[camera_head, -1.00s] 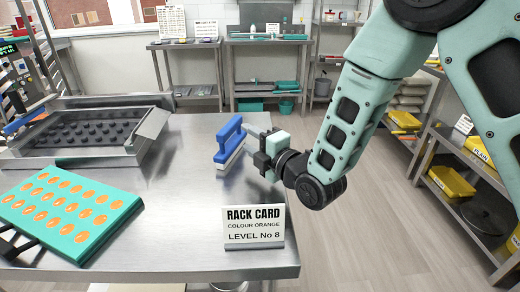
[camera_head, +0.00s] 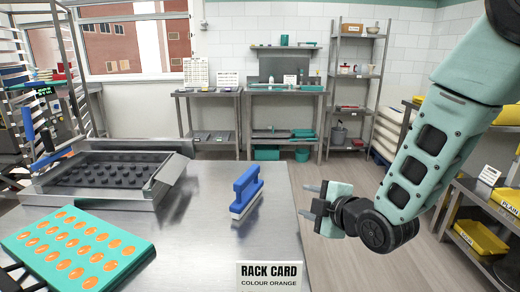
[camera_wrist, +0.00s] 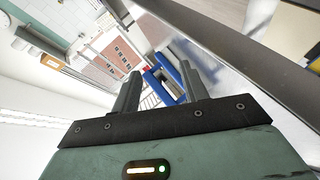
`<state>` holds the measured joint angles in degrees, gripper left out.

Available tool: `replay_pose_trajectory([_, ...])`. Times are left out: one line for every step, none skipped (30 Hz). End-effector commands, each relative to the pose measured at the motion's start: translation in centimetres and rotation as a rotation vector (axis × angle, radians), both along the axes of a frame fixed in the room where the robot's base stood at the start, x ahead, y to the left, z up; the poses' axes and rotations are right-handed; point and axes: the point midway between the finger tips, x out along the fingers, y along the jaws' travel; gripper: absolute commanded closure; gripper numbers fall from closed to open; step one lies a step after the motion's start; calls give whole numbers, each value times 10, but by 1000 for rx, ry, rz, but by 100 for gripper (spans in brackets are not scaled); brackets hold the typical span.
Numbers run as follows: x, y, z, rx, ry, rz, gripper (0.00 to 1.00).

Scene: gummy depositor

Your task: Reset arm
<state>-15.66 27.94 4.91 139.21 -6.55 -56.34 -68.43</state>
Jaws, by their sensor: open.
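My gripper (camera_head: 312,202) is in the air just past the right edge of the steel table, with its fingers pointing left. It is open and empty. In the wrist view the two fingers of my gripper (camera_wrist: 165,88) stand apart, with the blue brush showing beyond them. The blue-handled brush (camera_head: 247,192) stands on the table to the left of my gripper, apart from it. The brush also shows in the wrist view (camera_wrist: 168,80).
The steel table (camera_head: 200,215) holds a teal mould tray (camera_head: 75,250) with orange filled cavities, a metal tray machine (camera_head: 105,180) and a rack card (camera_head: 268,277). Shelves with yellow bins (camera_head: 482,237) stand at the right. Floor between table and shelves is clear.

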Motion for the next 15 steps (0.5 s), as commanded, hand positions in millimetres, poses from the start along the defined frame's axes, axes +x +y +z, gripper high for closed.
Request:
replay_pose_trajectory([-2, -22, 1, 39, 99, -79, 56])
replay_pose_trajectory([-5, -35, -2, 66, 167, -130, 56])
replay_pose_trajectory([-11, -52, -4, 105, 255, -203, 56])
replay_pose_trajectory([-16, -64, -6, 134, 321, -261, 56])
replay_pose_trajectory([-22, -76, -8, 165, 385, -322, 56])
replay_pose_trajectory([-32, -92, -10, 208, 466, -407, 56])
replay_pose_trajectory([-39, -104, -10, 239, 523, -469, 56])
replay_pose_trajectory([-47, -114, -11, 270, 576, -533, 56])
replay_pose_trajectory([-58, -126, -12, 307, 640, -611, 56])
replay_pose_trajectory([-67, -134, -13, 334, 683, -667, 56])
replay_pose_trajectory([-74, -141, -13, 359, 722, -721, 56])
replay_pose_trajectory([-84, -150, -13, 389, 767, -785, 56])
replay_pose_trajectory([-91, -155, -13, 410, 798, -831, 56])
replay_pose_trajectory([-98, -160, -13, 429, 828, -875, 56])
replay_pose_trajectory([-108, -166, -13, 454, 863, -931, 56])
